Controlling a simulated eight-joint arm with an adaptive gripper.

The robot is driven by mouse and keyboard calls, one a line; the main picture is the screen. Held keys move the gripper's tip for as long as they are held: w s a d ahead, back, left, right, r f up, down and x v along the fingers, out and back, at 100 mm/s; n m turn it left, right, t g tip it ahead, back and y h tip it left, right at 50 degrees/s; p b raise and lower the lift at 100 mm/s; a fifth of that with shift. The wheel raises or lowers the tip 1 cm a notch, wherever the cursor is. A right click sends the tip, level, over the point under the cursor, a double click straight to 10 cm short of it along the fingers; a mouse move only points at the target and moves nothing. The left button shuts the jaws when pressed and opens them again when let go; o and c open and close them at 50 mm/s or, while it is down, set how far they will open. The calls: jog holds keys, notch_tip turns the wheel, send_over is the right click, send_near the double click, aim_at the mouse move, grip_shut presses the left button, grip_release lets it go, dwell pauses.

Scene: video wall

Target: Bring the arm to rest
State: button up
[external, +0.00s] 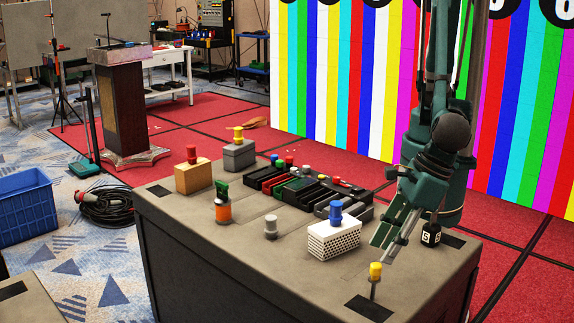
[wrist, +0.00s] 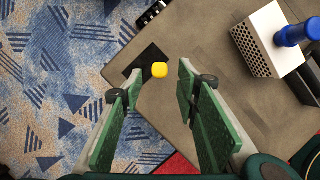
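My gripper (external: 388,240) hangs over the right end of the grey table (external: 270,270), pointing down. In the wrist view its two green fingers (wrist: 158,110) are spread apart with nothing between them. A yellow-topped peg (external: 375,272) stands upright near the table's front right edge, just below the fingers; its yellow top (wrist: 159,70) shows beyond the fingertips in the wrist view. My gripper appears apart from it.
A white perforated box (external: 334,241) with a blue knob stands left of my gripper. A small black numbered block (external: 431,235) is on its right. Black trays (external: 300,190), an orange-and-green bottle (external: 222,208) and a tan box (external: 193,177) stand farther left. The video wall is behind.

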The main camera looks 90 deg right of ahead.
dwell(0.4)
jog(key=w+d+r+m, duration=0.5)
jog(key=w+d+r, duration=0.1)
jog(key=d, duration=0.7)
jog(key=w+d+r+m+y, duration=0.1)
jog(key=w+d+r+m, duration=0.55)
jog(key=d, duration=0.65)
jog(key=w+d+r+m, duration=0.5)
jog(key=w+d+r, duration=0.2)
jog(key=d, duration=0.6)
jog(key=s+d+r+m+t, duration=0.15)
jog(key=d+m, duration=0.25)
jog(key=d, duration=0.7)
jog(key=s+d+r+m, duration=0.25)
jog(key=d+m, duration=0.25)
jog(key=d, duration=0.5)
jog(key=s+d+m, duration=0.5)
jog(key=d, duration=0.3)
jog(key=s+d+m+t+h, duration=0.1)
jog(key=s+d+m, duration=0.3)
jog(key=d, duration=0.5)
jog(key=shift+s+f+m, duration=0.3)
jog(key=shift+s+m, duration=0.05)
jog(key=shift+m, duration=0.4)
